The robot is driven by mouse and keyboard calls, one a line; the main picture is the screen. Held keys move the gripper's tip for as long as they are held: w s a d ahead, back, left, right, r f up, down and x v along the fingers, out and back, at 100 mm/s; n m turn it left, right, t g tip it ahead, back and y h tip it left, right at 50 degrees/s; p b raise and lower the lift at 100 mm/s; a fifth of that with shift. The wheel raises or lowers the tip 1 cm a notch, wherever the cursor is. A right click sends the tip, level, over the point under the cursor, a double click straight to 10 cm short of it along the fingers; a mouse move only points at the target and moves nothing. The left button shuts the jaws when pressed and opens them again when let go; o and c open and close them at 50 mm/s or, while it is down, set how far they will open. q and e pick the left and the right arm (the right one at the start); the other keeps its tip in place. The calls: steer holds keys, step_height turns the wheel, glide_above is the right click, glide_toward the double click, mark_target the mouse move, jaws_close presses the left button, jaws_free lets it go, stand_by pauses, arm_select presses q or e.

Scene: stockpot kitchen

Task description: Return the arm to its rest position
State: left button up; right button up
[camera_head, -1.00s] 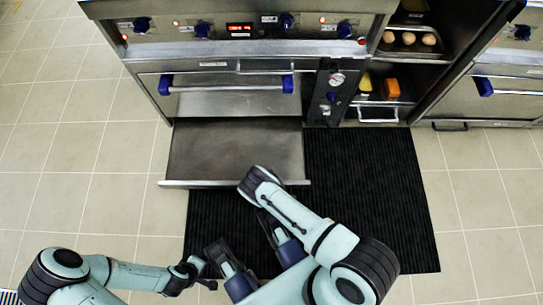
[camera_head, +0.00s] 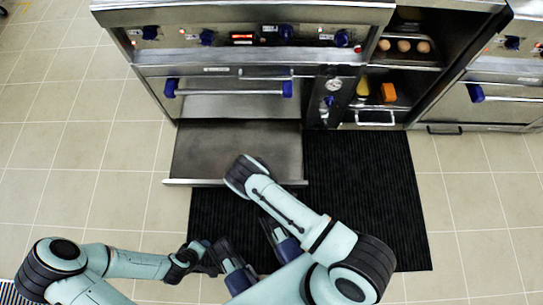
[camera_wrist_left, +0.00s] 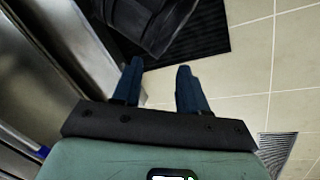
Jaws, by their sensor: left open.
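My left arm (camera_head: 130,263) comes in from the left, low over the floor, its forearm pointing right. My left gripper (camera_head: 212,258) is near the left edge of the black mat, in front of the pulled-out drawer and apart from it. In the left wrist view, the two blue fingers of this gripper (camera_wrist_left: 160,78) stand apart with nothing between them. My right arm (camera_head: 290,215) is bent over the mat, its elbow close to the drawer's front edge.
A steel oven (camera_head: 230,83) stands ahead, with its bottom drawer (camera_head: 235,150) pulled out over the floor. The black mat (camera_head: 365,175) lies right of the drawer. Shelves hold several eggs (camera_head: 403,46) and an orange block (camera_head: 388,92). Tiled floor is clear at left and right.

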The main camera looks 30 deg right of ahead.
arm_select(q)
steer(key=shift+s+d+r+g, duration=0.3)
steer(key=shift+s+d+r, duration=0.1)
steer(key=shift+s, duration=0.25)
arm_select(e)
steer(key=shift+s+a+r, duration=0.1)
steer(key=shift+s+r, duration=0.05)
steer(key=shift+r, duration=0.85)
